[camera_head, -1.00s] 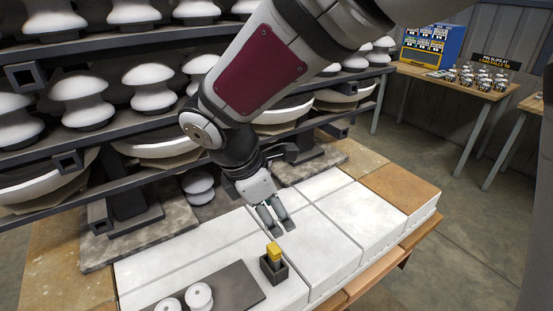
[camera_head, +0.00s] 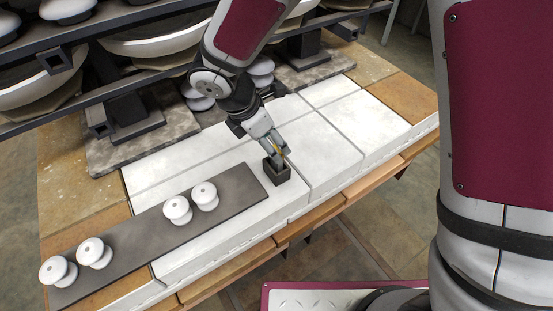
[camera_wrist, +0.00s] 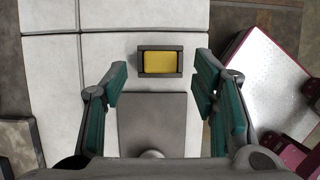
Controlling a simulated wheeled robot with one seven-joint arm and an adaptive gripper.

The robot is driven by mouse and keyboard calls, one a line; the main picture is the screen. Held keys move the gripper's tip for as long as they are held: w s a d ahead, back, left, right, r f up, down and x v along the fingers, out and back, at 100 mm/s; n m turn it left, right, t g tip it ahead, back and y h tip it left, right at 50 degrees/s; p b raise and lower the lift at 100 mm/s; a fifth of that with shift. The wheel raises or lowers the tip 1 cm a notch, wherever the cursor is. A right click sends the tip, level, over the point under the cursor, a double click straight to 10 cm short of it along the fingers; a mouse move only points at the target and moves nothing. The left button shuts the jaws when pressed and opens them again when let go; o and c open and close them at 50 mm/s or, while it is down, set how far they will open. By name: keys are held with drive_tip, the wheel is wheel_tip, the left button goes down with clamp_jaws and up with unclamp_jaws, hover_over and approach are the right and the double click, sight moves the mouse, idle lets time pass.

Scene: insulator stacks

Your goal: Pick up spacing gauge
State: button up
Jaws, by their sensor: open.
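The spacing gauge (camera_wrist: 160,62) shows as a yellow block top inside a dark square holder (camera_wrist: 160,74) in the wrist view. In the head view the holder (camera_head: 277,173) stands on the white slabs by the end of a dark plate, and only a sliver of yellow shows. My gripper (camera_head: 279,152) is right above the holder, pointing down. In the wrist view my open gripper (camera_wrist: 159,82) has its two green-padded fingers apart, one to each side of the gauge, with nothing between them touching it. The gauge's lower part is hidden in the holder.
A dark plate (camera_head: 140,243) lies to the left with several white insulators (camera_head: 177,208) on it. A rack with large insulators (camera_head: 160,45) stands behind. The white slabs (camera_head: 340,140) right of the holder are clear.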

sight(276, 149)
drive_tip(key=x, duration=0.4)
drive_tip(key=shift+f, duration=0.35)
clamp_jaws()
